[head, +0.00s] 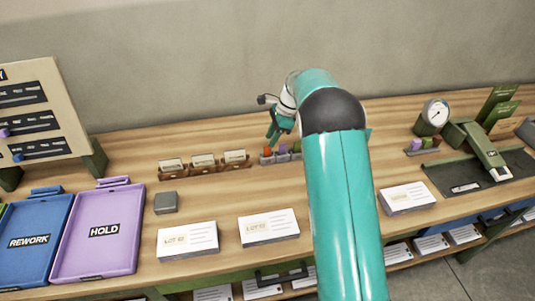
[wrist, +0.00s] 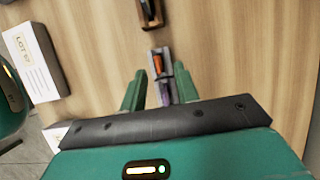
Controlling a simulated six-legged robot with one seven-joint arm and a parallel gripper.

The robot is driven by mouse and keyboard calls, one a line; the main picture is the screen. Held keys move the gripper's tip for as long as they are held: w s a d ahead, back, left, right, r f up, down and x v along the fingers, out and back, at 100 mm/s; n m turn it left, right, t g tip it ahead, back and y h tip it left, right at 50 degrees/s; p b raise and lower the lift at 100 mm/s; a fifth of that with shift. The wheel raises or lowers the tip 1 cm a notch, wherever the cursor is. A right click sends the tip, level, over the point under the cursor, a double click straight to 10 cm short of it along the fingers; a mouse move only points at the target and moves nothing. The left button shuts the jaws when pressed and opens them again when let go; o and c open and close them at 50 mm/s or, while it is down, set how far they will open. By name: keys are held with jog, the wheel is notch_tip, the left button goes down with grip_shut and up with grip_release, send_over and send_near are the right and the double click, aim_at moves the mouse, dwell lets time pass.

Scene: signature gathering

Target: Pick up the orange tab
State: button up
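The orange tab (wrist: 157,63) stands in a small grey rack (wrist: 152,53) in the wrist view. A purple tab (wrist: 165,92) is just behind it, nearer to my gripper. My gripper (wrist: 159,82) is open and empty, with one teal finger on each side of the rack's line. The orange tab lies a little beyond the fingertips, apart from them. In the head view, my gripper (head: 274,138) points down over the small rack (head: 266,159). The orange tab cannot be made out clearly there, and my arm covers the rack's right part.
Card holders (head: 203,163) stand left of the rack. Lot card stacks (head: 188,240) lie near the front edge. A purple HOLD tray (head: 99,234) is at left. A second tab rack (head: 422,151), gauge (head: 434,115) and green stamping tool (head: 478,146) are at right.

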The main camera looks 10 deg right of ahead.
aim_at(267, 148)
jog(key=x, duration=0.5)
jog(key=shift+s+f, duration=0.15)
jog(key=shift+s, duration=0.05)
jog(key=shift+c, duration=0.4)
grip_shut()
